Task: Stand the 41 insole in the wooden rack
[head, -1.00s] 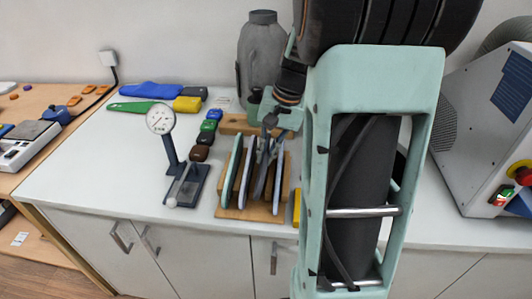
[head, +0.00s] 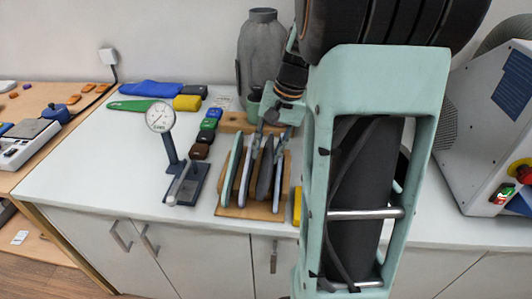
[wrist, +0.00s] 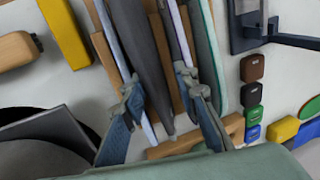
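The wooden rack (head: 250,212) stands on the white counter with several thin insoles upright and slightly tilted in its slots. A dark grey insole (head: 265,172) stands among them; it also shows in the wrist view (wrist: 143,62). I cannot read any size, so I cannot tell which is the 41. My gripper (head: 272,122) is just above the rack's back part. In the wrist view my gripper (wrist: 160,92) has its fingers spread apart, with the dark insole's end between them and gaps visible. The arm hides part of the counter right of the rack.
A dial gauge on a stand (head: 161,120) is left of the rack. Several coloured blocks (head: 208,125) line up behind it. A yellow block (head: 297,206) lies right of the rack. A grey bottle (head: 262,60) stands at the back; a white machine (head: 485,130) is far right.

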